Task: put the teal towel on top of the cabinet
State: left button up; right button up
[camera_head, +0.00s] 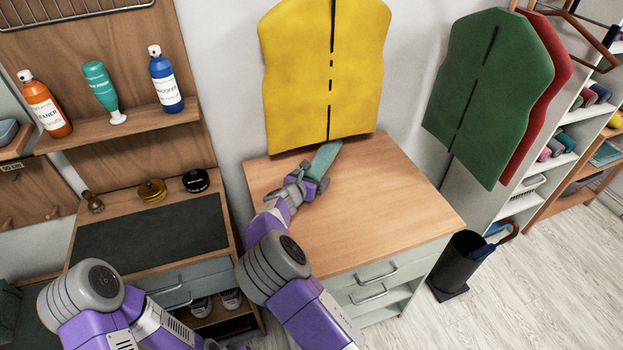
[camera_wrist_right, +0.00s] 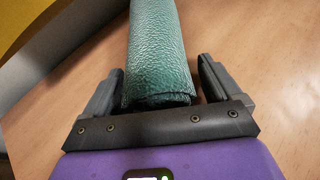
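The teal towel (camera_head: 325,158) is rolled up and is at the back of the wooden cabinet top (camera_head: 385,200), below the yellow hanging garment. In the right wrist view the towel (camera_wrist_right: 158,50) extends away between the fingers, above the wood; whether it rests fully on it is hard to tell. My right gripper (camera_head: 311,179) is low over the cabinet top at the towel's near end. Its fingers (camera_wrist_right: 158,82) stand apart on either side of the towel, with a gap visible at the right finger. My left arm shows at the bottom left, but its gripper is out of view.
A yellow garment (camera_head: 325,75) hangs just behind the cabinet, and a green one (camera_head: 490,90) hangs to the right. A black bin (camera_head: 457,262) stands right of the cabinet. A shelf (camera_head: 120,130) with bottles is at the left. The cabinet top's front and right are clear.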

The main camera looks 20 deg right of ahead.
jog(key=shift+o, duration=0.6)
jog(key=shift+r, duration=0.2)
jog(key=shift+s+a+r, duration=0.15)
jog(key=shift+s+a, duration=0.1)
jog(key=p+v, duration=0.2)
jog(key=v, duration=0.8)
jog(key=shift+s+a+r, duration=0.15)
jog(key=shift+s+r, duration=0.1)
jog(key=shift+s+a+p, duration=0.15)
jog(key=shift+s+p, duration=0.1)
jog(key=shift+p, duration=0.05)
